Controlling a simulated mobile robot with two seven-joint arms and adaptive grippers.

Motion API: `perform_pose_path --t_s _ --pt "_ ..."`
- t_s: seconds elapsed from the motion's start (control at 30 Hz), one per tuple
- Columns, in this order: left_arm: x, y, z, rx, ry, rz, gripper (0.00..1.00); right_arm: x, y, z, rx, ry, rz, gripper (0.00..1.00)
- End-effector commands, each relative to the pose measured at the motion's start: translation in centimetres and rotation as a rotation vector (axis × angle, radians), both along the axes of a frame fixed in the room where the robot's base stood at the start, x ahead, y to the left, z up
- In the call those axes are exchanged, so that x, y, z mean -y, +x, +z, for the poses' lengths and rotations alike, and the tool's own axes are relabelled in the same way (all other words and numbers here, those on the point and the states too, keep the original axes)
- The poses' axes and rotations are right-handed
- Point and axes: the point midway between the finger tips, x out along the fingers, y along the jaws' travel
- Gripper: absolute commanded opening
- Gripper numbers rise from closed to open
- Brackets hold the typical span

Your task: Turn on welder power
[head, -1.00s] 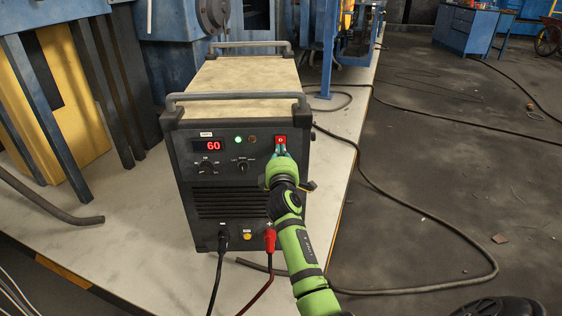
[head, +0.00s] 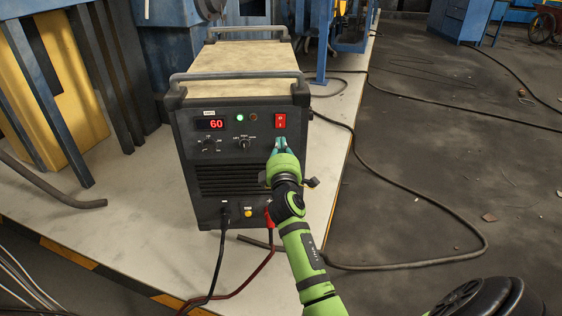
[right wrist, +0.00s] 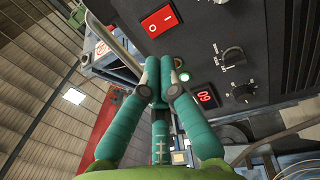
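The welder (head: 245,180) is a dark box with a tan top, standing on a pale platform. Its red rocker power switch (head: 280,121) is at the upper right of the front panel, and it also shows in the right wrist view (right wrist: 161,20). The display (head: 211,124) reads a red 60, and a green lamp (head: 240,118) is lit beside it. My right gripper (head: 281,146) is just below the switch, apart from it. In the right wrist view its teal fingers (right wrist: 160,72) come together at the tips with nothing between them. My left gripper is out of view.
Black and red cables (head: 265,262) hang from the welder's lower front. Metal handle bars (head: 236,77) cross its top. A long dark cable (head: 420,195) curves over the floor at the right. Blue machinery stands behind; the platform edge has yellow and black stripes.

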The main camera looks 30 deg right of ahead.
Motion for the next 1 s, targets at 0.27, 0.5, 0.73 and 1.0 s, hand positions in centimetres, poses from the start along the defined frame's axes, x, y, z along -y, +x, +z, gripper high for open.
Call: perform_pose_path --t_s 0.27,0.5,0.73,1.0 --pt "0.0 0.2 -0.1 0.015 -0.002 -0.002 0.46 -2.4 -4.1 -0.7 -0.006 0.002 -0.001 0.00" --pt "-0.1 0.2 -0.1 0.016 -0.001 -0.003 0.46 -2.9 -5.0 -0.8 -0.005 0.002 -0.003 0.00" --pt "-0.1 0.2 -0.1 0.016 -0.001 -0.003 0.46 -2.9 -4.9 -0.8 -0.006 0.002 -0.003 0.00" --pt "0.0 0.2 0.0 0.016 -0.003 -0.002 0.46 -2.9 -4.9 -0.9 -0.008 0.006 0.000 0.00"
